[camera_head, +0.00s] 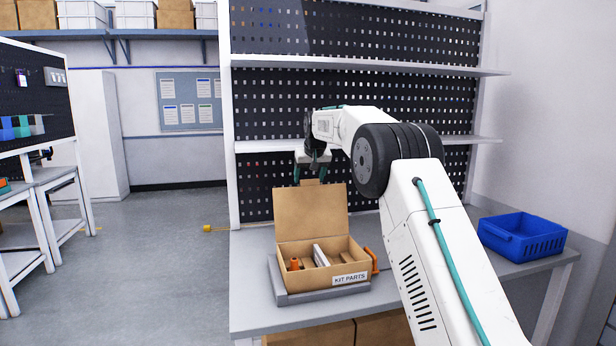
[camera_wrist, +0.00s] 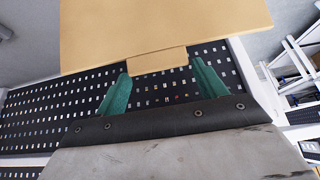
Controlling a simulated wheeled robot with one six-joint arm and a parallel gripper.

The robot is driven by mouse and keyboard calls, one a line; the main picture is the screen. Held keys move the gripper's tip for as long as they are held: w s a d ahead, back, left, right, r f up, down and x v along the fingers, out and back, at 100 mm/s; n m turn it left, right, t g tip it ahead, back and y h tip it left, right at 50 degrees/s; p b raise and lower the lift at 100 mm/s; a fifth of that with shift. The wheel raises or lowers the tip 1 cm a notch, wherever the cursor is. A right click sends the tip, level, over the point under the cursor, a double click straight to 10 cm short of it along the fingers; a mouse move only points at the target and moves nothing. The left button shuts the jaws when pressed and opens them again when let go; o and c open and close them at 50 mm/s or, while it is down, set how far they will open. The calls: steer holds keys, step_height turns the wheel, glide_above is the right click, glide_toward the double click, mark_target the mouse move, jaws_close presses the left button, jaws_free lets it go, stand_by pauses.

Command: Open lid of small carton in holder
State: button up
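The small carton (camera_head: 297,258) sits in a grey holder (camera_head: 318,292) on the workbench, with a "KIT PARTS" label on its front. Its lid (camera_head: 311,211) stands raised, about upright, at the back of the carton. Inside are an orange part, a light bar and brown pieces. My gripper (camera_head: 311,176) is above the lid's top edge, near its small tab. In the wrist view, the lid (camera_wrist: 165,28) fills the top, and its tab (camera_wrist: 158,61) lies between the two green fingers of my gripper (camera_wrist: 157,82). The fingers are spread, with gaps beside the tab.
A blue basket (camera_head: 520,238) stands on the bench at the right. An orange part (camera_head: 371,261) is beside the carton's right side. A black pegboard with shelves (camera_head: 365,95) rises behind the bench. Cartons (camera_head: 380,330) are beneath the bench.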

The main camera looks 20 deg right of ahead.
steer(key=shift+o, duration=0.9)
steer(key=shift+d, duration=0.1)
steer(key=v, duration=0.7)
steer(key=shift+s+r, duration=0.2)
steer(key=shift+r, duration=0.15)
